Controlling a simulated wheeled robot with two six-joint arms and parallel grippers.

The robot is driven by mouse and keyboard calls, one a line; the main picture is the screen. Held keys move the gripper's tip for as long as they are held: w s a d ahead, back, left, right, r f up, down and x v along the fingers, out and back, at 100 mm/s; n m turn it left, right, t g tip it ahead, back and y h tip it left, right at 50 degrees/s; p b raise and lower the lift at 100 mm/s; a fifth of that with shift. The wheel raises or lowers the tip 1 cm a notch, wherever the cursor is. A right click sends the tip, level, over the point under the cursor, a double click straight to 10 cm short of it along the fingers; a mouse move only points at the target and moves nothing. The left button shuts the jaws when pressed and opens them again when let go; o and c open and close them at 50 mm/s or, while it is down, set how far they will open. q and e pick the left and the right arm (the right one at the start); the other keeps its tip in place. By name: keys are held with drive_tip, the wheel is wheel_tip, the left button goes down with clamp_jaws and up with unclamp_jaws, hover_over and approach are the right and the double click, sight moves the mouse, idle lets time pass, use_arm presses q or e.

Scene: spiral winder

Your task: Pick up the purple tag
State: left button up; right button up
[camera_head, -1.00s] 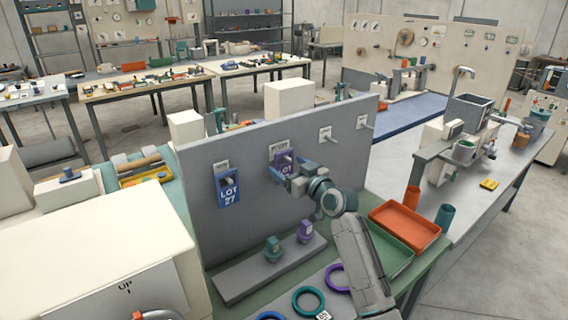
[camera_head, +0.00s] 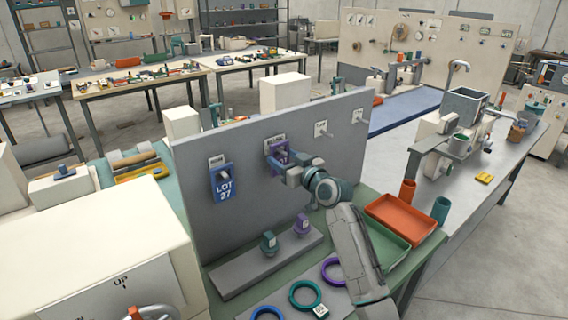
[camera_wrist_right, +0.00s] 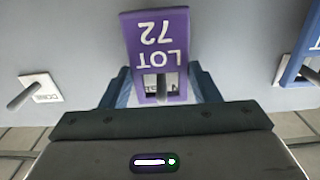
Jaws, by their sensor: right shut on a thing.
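The purple tag (camera_wrist_right: 158,38), marked "LOT 72", hangs on a peg on the grey upright panel. In the right wrist view the peg comes through the tag's opening. My right gripper (camera_wrist_right: 160,88) is shut on the tag, with a finger at each side edge. In the head view the right gripper (camera_head: 284,165) partly hides the purple tag (camera_head: 277,150). A blue tag (camera_head: 222,183), marked "LOT 27", hangs on the peg to its left. My left gripper is not in view.
Two empty pegs stick out of the grey panel (camera_head: 345,160) to the right. Below are a ledge with teal and purple pieces, several coloured rings, an orange tray (camera_head: 400,218) and a green tray (camera_head: 385,245). A white box (camera_head: 90,240) stands at the left.

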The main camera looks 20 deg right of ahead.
drive_tip(key=shift+s+r, duration=0.15)
drive_tip(key=shift+r, duration=0.1)
drive_tip(key=b+v, duration=0.6)
drive_tip(key=v, duration=1.1)
drive_tip(key=shift+s+r, duration=0.15)
drive_tip(key=shift+s, duration=0.15)
drive_tip(key=shift+d, duration=0.15)
